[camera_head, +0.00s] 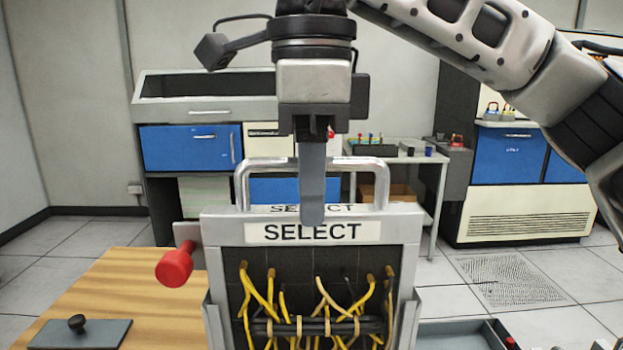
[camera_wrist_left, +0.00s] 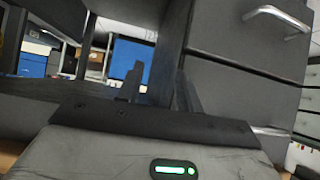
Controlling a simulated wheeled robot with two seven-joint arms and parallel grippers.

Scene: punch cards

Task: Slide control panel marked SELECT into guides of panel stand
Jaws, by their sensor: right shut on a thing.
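The grey control panel (camera_head: 409,237) stands upright at the front centre in the head view. It has a SELECT label, a metal handle on top and yellow wires on its face. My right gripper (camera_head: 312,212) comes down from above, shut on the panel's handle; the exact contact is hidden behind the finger. Grey side rails of the panel stand (camera_head: 411,312) flank the panel's lower sides. I cannot tell how deep the panel sits between them. In the left wrist view, my left gripper (camera_wrist_left: 158,92) has its fingers apart with nothing between them. It is outside the head view.
A red knob (camera_head: 174,267) sticks out left of the panel. A wooden tabletop (camera_head: 165,300) holds a dark plate with a black knob (camera_head: 77,324) at lower left. A grey tray (camera_head: 460,335) lies at lower right. Blue-fronted cabinets (camera_head: 190,147) stand behind.

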